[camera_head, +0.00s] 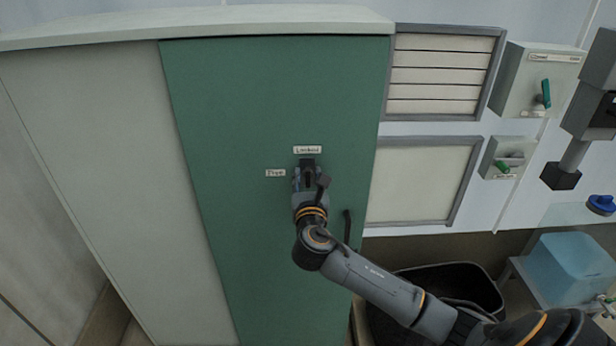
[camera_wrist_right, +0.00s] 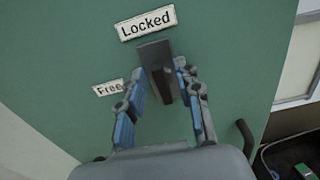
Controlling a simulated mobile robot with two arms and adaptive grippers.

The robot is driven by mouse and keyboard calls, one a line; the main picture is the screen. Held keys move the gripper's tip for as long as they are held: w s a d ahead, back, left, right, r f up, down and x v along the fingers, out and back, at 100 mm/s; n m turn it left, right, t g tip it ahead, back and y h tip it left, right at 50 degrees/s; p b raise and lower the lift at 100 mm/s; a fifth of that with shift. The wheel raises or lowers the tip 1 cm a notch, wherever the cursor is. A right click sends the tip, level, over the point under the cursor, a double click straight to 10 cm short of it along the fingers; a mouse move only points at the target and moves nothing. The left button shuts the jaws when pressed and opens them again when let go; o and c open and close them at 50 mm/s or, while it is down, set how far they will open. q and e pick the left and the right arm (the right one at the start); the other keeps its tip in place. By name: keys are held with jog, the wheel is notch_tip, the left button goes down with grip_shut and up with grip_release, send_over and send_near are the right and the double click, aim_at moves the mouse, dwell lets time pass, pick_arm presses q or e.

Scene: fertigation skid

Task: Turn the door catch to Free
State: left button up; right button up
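The green cabinet door (camera_head: 240,120) carries a dark door catch (camera_head: 307,163), which also shows in the right wrist view (camera_wrist_right: 154,54). A "Locked" label (camera_head: 307,149) is right above the catch, and a "Free" label (camera_head: 275,173) is to its lower left. My right gripper (camera_head: 308,177) is at the catch. In the right wrist view its two blue-padded fingers (camera_wrist_right: 160,78) stand apart, one on each side of the catch's dark lever, with gaps visible. Part of the catch is hidden by the gripper in the head view. My left gripper is out of view.
A dark door handle (camera_head: 347,226) is to the right of my right wrist. A dark bin (camera_head: 455,285) stands low at the right. The door's left part is clear.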

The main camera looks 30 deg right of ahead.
grip_shut()
jog(key=shift+m, duration=0.3)
jog(key=m, duration=0.2)
jog(key=shift+s+d+m, duration=0.1)
jog(key=shift+d+m, duration=0.05)
jog(key=shift+m, duration=0.25)
jog(key=m, duration=0.3)
jog(key=m+b, duration=0.1)
jog(key=m, duration=0.5)
jog(key=shift+s+d+f+b, duration=0.2)
jog(key=shift+d+f+b, duration=0.15)
jog(key=shift+f+b, duration=0.05)
jog(key=m, duration=0.2)
jog(key=m+b, duration=0.1)
jog(key=m, duration=0.2)
jog(key=shift+f+m+b, duration=0.2)
jog(key=shift+m+b, duration=0.1)
